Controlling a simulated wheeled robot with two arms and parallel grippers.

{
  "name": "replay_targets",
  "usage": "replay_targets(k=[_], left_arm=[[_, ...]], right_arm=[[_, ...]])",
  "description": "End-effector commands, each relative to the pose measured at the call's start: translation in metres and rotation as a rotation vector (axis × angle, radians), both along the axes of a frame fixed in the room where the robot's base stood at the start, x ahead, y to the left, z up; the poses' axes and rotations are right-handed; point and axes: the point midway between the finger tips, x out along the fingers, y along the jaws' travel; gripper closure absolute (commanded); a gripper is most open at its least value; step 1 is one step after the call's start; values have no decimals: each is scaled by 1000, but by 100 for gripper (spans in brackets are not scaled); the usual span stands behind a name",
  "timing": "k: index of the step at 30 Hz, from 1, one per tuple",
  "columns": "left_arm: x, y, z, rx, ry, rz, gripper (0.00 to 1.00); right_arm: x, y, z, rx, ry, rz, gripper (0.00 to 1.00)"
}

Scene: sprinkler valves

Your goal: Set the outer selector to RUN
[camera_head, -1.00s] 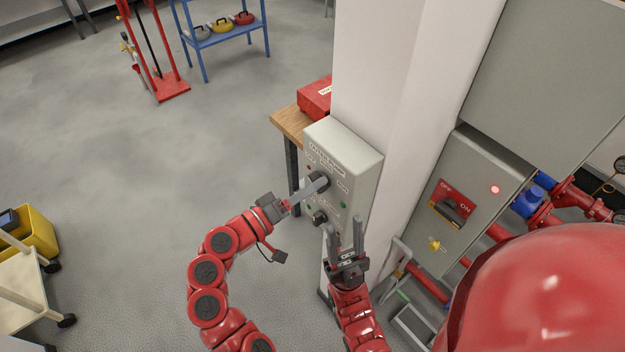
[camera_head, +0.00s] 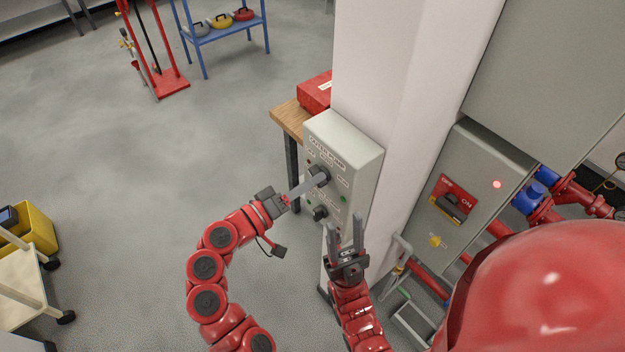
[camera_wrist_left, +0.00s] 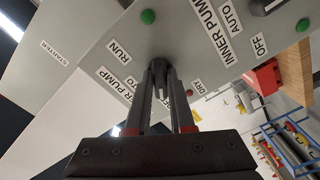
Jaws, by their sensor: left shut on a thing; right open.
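The pale grey control box (camera_head: 365,163) is mounted on the white column. Its upper knob (camera_head: 321,175), the outer selector, is dark and sits under the top label. My left gripper (camera_head: 316,179) is shut on it. In the left wrist view my left gripper (camera_wrist_left: 160,72) closes on the dark outer selector (camera_wrist_left: 158,66), beside the RUN label (camera_wrist_left: 118,50); OFF (camera_wrist_left: 197,88) is on the other side. The fingers partly cover the outer pump label (camera_wrist_left: 113,84). Where the knob points is unclear. My right gripper (camera_head: 345,232) is open and empty, below the box.
A lower knob (camera_head: 320,213) is on the same box, near my right gripper. A wooden table (camera_head: 288,120) with a red case (camera_head: 316,92) stands behind the box. A grey cabinet with a red-and-yellow switch (camera_head: 453,200) is on the right.

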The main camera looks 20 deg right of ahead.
Motion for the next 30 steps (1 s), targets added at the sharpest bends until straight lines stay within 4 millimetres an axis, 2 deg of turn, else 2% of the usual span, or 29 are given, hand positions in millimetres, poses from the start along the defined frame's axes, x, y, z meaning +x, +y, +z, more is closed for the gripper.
replay_targets(k=[1,21,30], left_arm=[[0,0,-5,7,-15,0,100],[0,0,-4,75,-205,1,100],[0,0,-1,88,-236,1,100]], right_arm=[[0,0,-8,0,0,0,56],[0,0,-52,0,0,0,56],[0,0,-56,0,0,0,56]])
